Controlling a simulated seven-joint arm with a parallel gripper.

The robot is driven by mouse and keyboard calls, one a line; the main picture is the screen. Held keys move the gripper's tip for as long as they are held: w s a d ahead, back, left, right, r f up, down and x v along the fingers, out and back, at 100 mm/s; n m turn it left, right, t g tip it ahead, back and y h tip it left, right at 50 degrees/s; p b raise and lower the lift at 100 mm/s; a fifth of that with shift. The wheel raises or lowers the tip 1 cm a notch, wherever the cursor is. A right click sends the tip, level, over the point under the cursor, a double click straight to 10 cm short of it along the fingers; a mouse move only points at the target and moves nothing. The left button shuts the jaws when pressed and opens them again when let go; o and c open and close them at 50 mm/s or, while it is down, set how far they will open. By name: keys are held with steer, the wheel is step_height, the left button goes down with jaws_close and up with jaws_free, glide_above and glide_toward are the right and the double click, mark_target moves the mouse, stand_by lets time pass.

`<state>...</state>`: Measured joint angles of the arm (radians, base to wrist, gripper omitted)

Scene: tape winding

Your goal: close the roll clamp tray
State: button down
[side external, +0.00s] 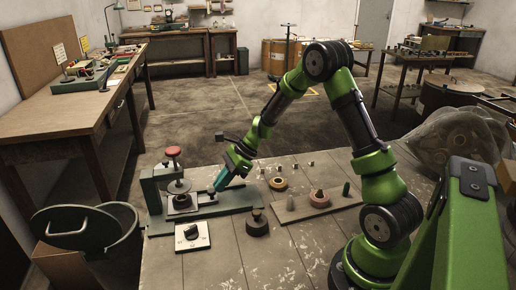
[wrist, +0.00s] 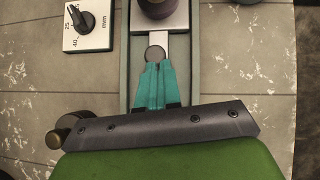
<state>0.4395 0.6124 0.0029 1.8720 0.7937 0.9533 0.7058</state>
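The roll clamp tray is a pale metal plate (wrist: 178,22) with a dark round piece on it, lying in the channel of the green winding base (wrist: 192,80). A narrow tongue with a dark round knob (wrist: 154,53) sticks out of the plate toward my gripper. In the side view the tray (side external: 203,198) shows at the open end of the green machine. My gripper (wrist: 156,68) has its teal fingers close together, tips right at the knob. I cannot tell whether they touch it. In the side view my gripper (side external: 218,187) tilts down into the channel.
A white dial plate (side external: 192,236) and a dark knob-like piece (side external: 257,224) stand in front of the machine. A red-topped post (side external: 174,155) rises behind the tray. A bin (side external: 90,235) stands left of the table.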

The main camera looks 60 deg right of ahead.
steer(key=shift+a, duration=0.35)
steer(key=d, duration=0.1)
steer(key=s+d, duration=0.1)
steer(key=d, duration=0.1)
steer(key=shift+s+d+r, duration=0.1)
steer(key=shift+s+r, duration=0.15)
steer(key=shift+s, duration=0.15)
steer(key=v, duration=1)
steer(key=s+a+r+n+t+h, duration=0.1)
steer(key=s+a+r+n+h, duration=0.1)
steer(key=s+a+r+n, duration=0.4)
steer(key=s+a+r+n+t+h, duration=0.1)
steer(key=s+a+r+n+h, duration=0.1)
steer(key=s+a+r+n, duration=0.4)
steer(key=s+a+n, duration=0.3)
steer(key=a+n, duration=0.3)
steer(key=n, duration=0.3)
steer(key=shift+s, duration=0.4)
